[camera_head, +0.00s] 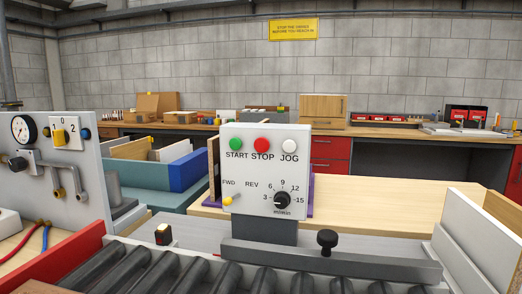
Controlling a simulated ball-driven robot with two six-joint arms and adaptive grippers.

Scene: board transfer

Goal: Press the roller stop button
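A light grey control box (264,178) stands upright in the middle of the head view, facing me. Its red button, labelled STOP (262,145), sits in the top row between a green START button (236,144) and a white JOG button (289,147). Below are a FWD/REV lever (232,199) and a black numbered dial (282,200). The dark rollers (250,280) run along the bottom of the view. Neither of my grippers shows in this view.
A grey panel with a gauge (23,128) stands at the left. A black knob (327,240) rises from a dark bar before the box. A wooden board (400,187) lies behind it. Grey side walls (465,255) stand at the right. Space directly before the buttons looks clear.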

